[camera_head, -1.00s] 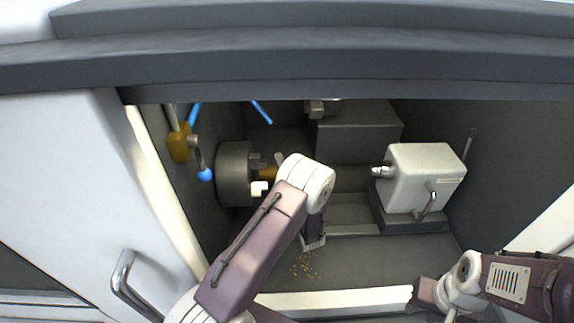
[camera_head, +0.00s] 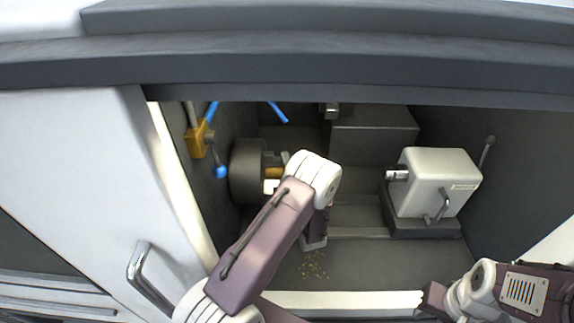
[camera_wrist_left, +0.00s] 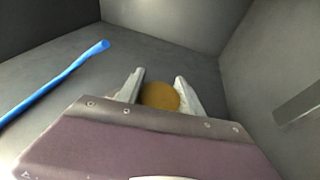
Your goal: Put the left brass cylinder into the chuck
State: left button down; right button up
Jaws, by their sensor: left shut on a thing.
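The chuck (camera_head: 247,170) is a dark grey round body on the left wall inside the machine. A brass cylinder (camera_head: 274,173) shows as a small orange-yellow piece right at its face. The left wrist view shows a round brass end (camera_wrist_left: 160,97) between the two pale fingers of my left gripper (camera_wrist_left: 160,78), which is shut on it. In the head view my left forearm hides much of this gripper. I cannot tell whether the cylinder is inside the chuck or only in front of it. My right gripper (camera_head: 432,299) is low at the right, its fingers unclear.
A white tailstock block (camera_head: 438,180) with a handle stands at the right inside. A yellow fitting (camera_head: 196,140) and a blue-knobbed lever (camera_head: 221,172) are on the left wall. Brass chips (camera_head: 314,266) lie on the floor. The door (camera_head: 90,190) borders the opening at left.

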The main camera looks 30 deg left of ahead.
pick_arm(q)
jog(key=shift+r, duration=0.1)
jog(key=shift+s+f, duration=0.1)
jog(key=shift+f, duration=0.1)
dwell(0.6)
jog(key=c, duration=0.7)
grip_release()
jog(key=shift+a, duration=0.1)
jog(key=shift+s+a+f, duration=0.1)
jog(key=shift+f, duration=0.1)
jog(key=shift+r, duration=0.1)
jog(key=o, duration=0.7)
